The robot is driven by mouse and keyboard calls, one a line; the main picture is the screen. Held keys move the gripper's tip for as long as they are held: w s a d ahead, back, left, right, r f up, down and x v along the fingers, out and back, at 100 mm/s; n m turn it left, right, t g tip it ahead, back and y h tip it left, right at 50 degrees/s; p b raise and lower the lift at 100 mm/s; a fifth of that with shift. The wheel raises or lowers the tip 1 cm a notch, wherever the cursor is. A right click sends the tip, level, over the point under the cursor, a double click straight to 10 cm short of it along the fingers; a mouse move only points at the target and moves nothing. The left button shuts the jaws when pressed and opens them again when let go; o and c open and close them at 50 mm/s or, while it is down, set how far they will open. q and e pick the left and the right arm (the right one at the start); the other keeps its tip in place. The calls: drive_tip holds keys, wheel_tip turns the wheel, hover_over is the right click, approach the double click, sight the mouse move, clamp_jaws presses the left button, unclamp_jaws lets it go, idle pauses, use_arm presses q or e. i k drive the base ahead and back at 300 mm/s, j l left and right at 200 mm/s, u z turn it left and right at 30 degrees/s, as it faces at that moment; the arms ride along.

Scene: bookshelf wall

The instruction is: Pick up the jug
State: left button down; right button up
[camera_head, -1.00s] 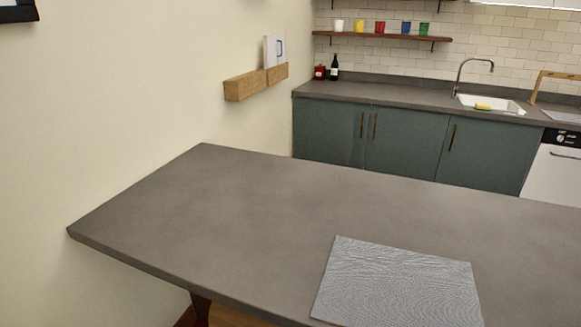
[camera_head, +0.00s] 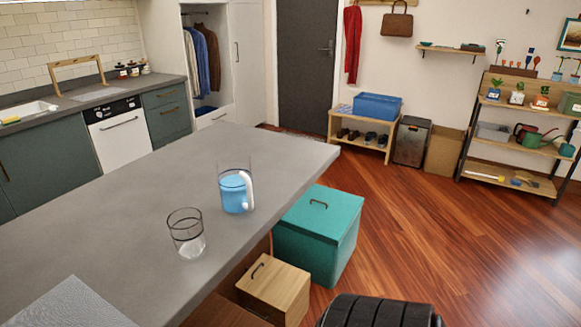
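The jug (camera_head: 234,193) stands upright on the grey table near its right-hand edge. It is clear, with blue in its lower part and a white handle on its right side. A clear glass (camera_head: 186,234) with a dark rim stands on the table, nearer and to the left of the jug. Neither of my grippers shows. A black ribbed part at the bottom edge may be mine.
The grey table (camera_head: 140,190) is mostly clear, with a grey mat (camera_head: 72,306) at its near left. A teal box (camera_head: 318,230) and a wooden box (camera_head: 274,290) stand beside it. Open wooden floor (camera_head: 430,240) lies to the right.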

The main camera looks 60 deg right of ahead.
sight(234, 168)
drive_tip(key=z, duration=1.65)
drive_tip(key=k+l, duration=0.05)
